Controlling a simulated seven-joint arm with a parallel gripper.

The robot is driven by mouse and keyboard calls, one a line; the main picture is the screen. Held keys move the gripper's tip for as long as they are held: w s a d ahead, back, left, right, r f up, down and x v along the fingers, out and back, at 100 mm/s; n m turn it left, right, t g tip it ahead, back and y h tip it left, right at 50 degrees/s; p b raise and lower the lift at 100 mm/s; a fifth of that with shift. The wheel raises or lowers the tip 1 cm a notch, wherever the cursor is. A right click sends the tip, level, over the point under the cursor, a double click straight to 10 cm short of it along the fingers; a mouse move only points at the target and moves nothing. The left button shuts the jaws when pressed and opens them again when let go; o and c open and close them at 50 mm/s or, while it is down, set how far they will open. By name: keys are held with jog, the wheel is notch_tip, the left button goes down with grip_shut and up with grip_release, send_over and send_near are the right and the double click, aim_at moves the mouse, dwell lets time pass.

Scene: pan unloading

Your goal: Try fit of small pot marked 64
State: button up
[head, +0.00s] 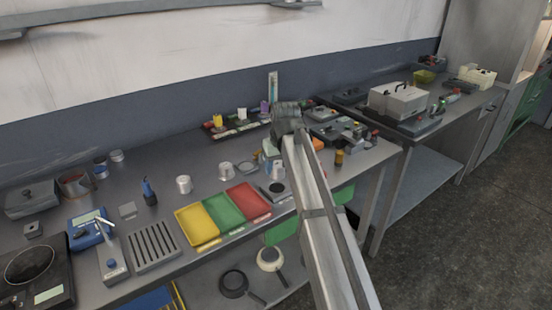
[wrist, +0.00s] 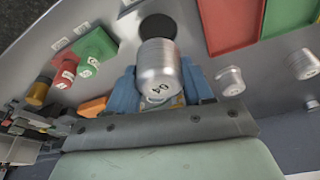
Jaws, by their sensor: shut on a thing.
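The silver pot (wrist: 158,62) in my gripper has a ribbed cylindrical body, and an upside-down label on it appears to read 64. My gripper (wrist: 160,86) is shut on it, with one blue finger on each side in the wrist view. A dark round disc (wrist: 158,26) shows just past the pot's far end; I cannot tell whether they touch. In the head view the pot (head: 276,171) hangs below my gripper (head: 272,152), over or close to a small device with a dark round top (head: 277,189). My arm hides part of this area.
Yellow (head: 197,224), green (head: 224,211) and red (head: 248,199) trays lie left of the device. Other silver pots (head: 184,184) (head: 226,171) stand behind them. Numbered green (wrist: 96,45) and red (wrist: 88,67) pieces and an orange block (wrist: 93,106) sit close to my gripper.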

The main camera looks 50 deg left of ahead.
aim_at(277, 176)
jog(key=shift+n+g, duration=0.3)
jog(key=shift+n, duration=0.7)
jog(key=shift+f, duration=0.2)
jog(key=shift+f, duration=1.95)
jog(key=shift+f, duration=0.75)
dwell(0.4)
jog(key=o, duration=1.1)
jog(key=shift+o, duration=0.3)
jog(key=shift+r, duration=0.25)
jog(key=v, duration=1.3)
jog(key=shift+r, duration=0.15)
jog(key=shift+s+d, duration=0.1)
jog(key=shift+s, duration=0.05)
